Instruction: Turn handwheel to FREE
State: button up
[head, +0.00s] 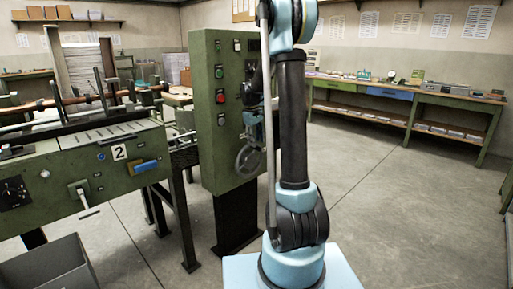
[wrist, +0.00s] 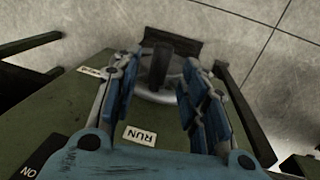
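The grey handwheel (head: 249,158) is on the front of the green control cabinet (head: 208,110), below its buttons. In the wrist view the pale wheel rim (wrist: 157,97) and its dark upright grip (wrist: 160,62) show between the fingers. My gripper (wrist: 163,70) has its two blue-padded fingers spread, with a gap on each side of the grip. A RUN label (wrist: 138,135) sits upside down near the wheel. A second small label (wrist: 91,72) is partly covered by the left finger and unreadable. In the head view my arm hides part of the cabinet front.
A green machine bench (head: 85,175) marked 2 stands left of the cabinet, with a grey bin (head: 50,265) on the floor before it. A long workbench (head: 385,98) runs along the back wall. The floor (head: 400,210) at right is clear.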

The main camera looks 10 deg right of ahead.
jog(key=shift+w+d+f, duration=0.1)
jog(key=shift+d+f, duration=0.05)
jog(key=shift+f, duration=0.75)
jog(key=shift+w+d+f, duration=0.1)
jog(key=shift+f, duration=0.75)
jog(key=shift+c, duration=0.2)
